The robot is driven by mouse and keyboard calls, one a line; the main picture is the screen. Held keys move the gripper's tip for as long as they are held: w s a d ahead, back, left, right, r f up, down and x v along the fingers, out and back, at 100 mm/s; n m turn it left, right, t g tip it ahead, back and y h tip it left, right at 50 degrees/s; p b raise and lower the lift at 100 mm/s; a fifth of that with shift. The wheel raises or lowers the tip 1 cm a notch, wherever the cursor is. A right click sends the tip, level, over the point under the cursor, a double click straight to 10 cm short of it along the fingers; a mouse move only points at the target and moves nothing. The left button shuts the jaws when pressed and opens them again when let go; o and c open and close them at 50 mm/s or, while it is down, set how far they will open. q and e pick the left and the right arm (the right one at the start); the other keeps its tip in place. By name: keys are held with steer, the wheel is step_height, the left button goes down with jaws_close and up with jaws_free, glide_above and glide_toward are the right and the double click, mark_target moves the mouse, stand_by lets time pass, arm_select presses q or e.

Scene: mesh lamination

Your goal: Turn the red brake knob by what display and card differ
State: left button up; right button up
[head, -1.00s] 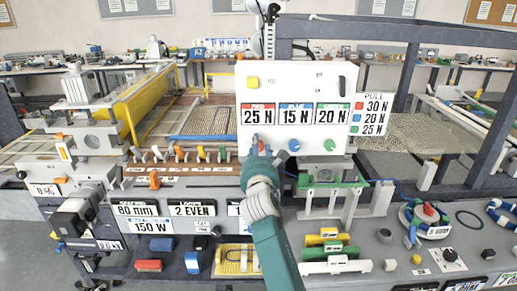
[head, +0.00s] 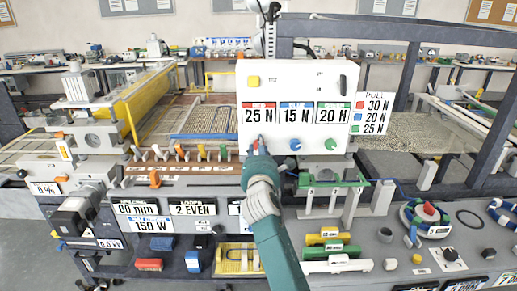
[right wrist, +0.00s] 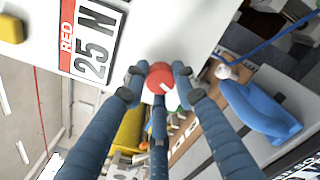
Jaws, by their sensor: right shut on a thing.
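The white control box (head: 325,83) shows three displays: red 25 N (head: 258,115), blue 15 N (head: 296,116) and green 20 N (head: 332,116). The PULL card (head: 373,113) to its right lists red 30 N, blue 20 N and green 25 N. My right gripper (head: 258,145) is at the box below the red display, its fingers shut around the red knob (right wrist: 160,76). The knob's white mark shows between the fingers in the right wrist view. The blue knob (head: 295,145) and green knob (head: 330,144) are free to the right. My left gripper is not in view.
A yellow button (head: 253,82) and a dark switch (head: 342,84) sit higher on the box. Below the box are a green-topped bracket (head: 333,183) and coloured blocks on the bench. A lever row (head: 180,152) stands to the left.

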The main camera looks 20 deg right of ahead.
steer(key=shift+d+r+m, duration=0.1)
steer(key=shift+r+m, duration=0.15)
steer(key=shift+m, duration=1.25)
steer(key=o, duration=0.9)
steer(key=shift+o, duration=1.2)
steer(key=shift+d+f, duration=0.1)
steer(key=shift+d, duration=0.05)
steer(key=shift+s, duration=0.1)
steer(key=v, duration=1.2)
